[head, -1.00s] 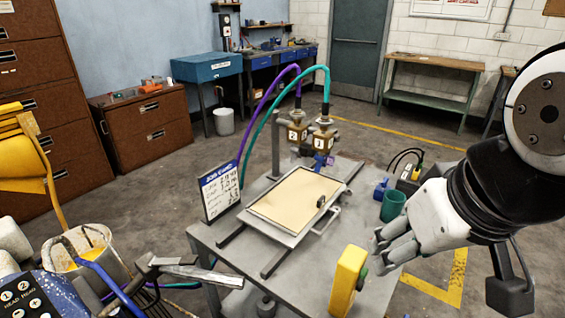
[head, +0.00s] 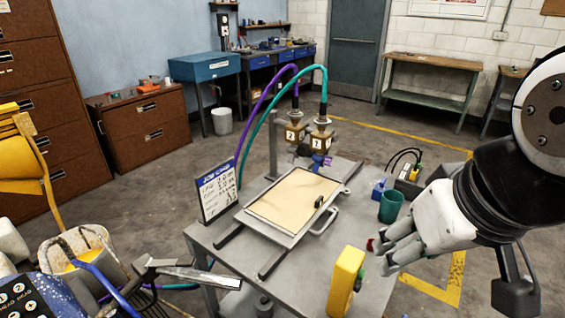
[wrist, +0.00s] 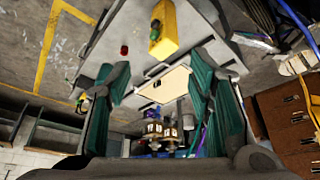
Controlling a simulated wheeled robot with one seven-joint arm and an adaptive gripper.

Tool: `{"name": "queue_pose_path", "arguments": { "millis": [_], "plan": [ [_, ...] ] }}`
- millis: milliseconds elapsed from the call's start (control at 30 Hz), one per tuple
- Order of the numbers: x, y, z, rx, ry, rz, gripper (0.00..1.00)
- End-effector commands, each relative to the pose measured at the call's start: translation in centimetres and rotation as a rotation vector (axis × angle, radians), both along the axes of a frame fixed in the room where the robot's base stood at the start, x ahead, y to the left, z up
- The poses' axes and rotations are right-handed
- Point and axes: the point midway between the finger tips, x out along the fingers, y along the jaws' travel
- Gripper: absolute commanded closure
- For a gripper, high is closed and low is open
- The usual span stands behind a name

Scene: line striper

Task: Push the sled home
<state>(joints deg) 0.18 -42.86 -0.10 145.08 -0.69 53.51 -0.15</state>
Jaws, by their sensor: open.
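The sled (head: 292,198) is a flat metal frame holding a tan sheet, on two dark rails on the grey table. A loop handle (head: 328,220) sticks out at its right front side, with a small dark knob (head: 319,202) near that edge. Two spray heads (head: 308,134) with purple and teal hoses stand behind the sled. My gripper (head: 384,256) is open and empty over the table's right side, apart from the sled and its handle. In the wrist view the sled's tan sheet (wrist: 165,86) shows between the two spread fingers.
A small red object (head: 370,244) lies near my fingertips. A job sign (head: 216,192) stands left.

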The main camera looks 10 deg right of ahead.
Motion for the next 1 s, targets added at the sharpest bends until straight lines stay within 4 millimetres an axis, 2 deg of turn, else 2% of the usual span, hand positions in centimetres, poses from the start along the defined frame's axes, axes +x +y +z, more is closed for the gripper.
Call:
{"name": "queue_pose_path", "arguments": {
  "millis": [33,67,100,167,267,467,667,867,1000],
  "plan": [
    [0.0,0.0,0.0,0.000,0.000,0.000,0.61],
    [0.1,0.0,0.0,0.000,0.001,-0.001,0.68],
    [0.3,0.0,0.0,0.003,0.003,-0.004,0.70],
    [0.9,0.0,0.1,0.010,0.010,-0.014,0.70],
    [2.9,0.1,0.2,0.034,0.031,-0.046,0.70],
    [9.6,0.0,-0.3,0.107,0.093,-0.157,0.70],
    [16.9,-0.4,-2.4,0.175,0.156,-0.278,0.70],
    [24.1,-1.2,-6.3,0.237,0.216,-0.407,0.70],
    [28.9,-1.9,-10.2,0.275,0.261,-0.498,0.70]
  ]
}}
